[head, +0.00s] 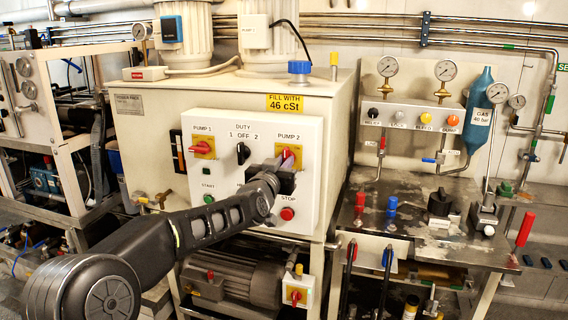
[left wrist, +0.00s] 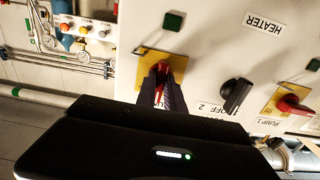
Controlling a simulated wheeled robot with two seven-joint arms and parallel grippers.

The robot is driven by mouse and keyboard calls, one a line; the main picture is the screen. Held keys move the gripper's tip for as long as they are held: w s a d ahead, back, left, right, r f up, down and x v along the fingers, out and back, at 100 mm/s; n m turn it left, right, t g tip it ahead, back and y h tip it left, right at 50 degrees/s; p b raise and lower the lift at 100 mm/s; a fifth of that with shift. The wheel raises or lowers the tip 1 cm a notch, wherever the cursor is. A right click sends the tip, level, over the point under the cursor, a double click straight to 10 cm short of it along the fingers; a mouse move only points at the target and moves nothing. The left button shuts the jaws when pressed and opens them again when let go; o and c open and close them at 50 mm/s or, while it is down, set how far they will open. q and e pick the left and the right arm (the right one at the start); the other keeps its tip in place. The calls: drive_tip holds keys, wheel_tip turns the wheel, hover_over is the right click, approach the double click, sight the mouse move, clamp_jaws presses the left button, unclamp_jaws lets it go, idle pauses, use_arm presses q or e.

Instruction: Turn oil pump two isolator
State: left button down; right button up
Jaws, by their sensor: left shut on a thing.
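The pump 2 isolator (head: 290,153) is a red handle on a yellow plate, at the upper right of the white control panel (head: 225,128). My left gripper (head: 286,170) reaches it from below and partly covers it. In the left wrist view, the red handle (left wrist: 163,70) sits between the two dark fingers of my left gripper (left wrist: 162,88), which are shut on it. The handle's far end and part of the yellow plate (left wrist: 150,68) stay visible there. My right gripper is in neither view.
The pump 1 isolator (head: 203,148) and the black duty switch (head: 243,153) lie left of the gripper. A red stop button (head: 287,214) is just below it. A bench with valves and gauges (head: 387,66) stands to the right.

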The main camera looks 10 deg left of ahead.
use_arm(q)
drive_tip(key=c, duration=1.4)
unclamp_jaws()
drive_tip(key=shift+c, duration=0.2)
drive_tip(key=s+b, duration=0.1)
drive_tip(key=s, duration=0.6)
drive_tip(key=shift+s+a, duration=0.25)
drive_tip(key=shift+s, duration=0.15)
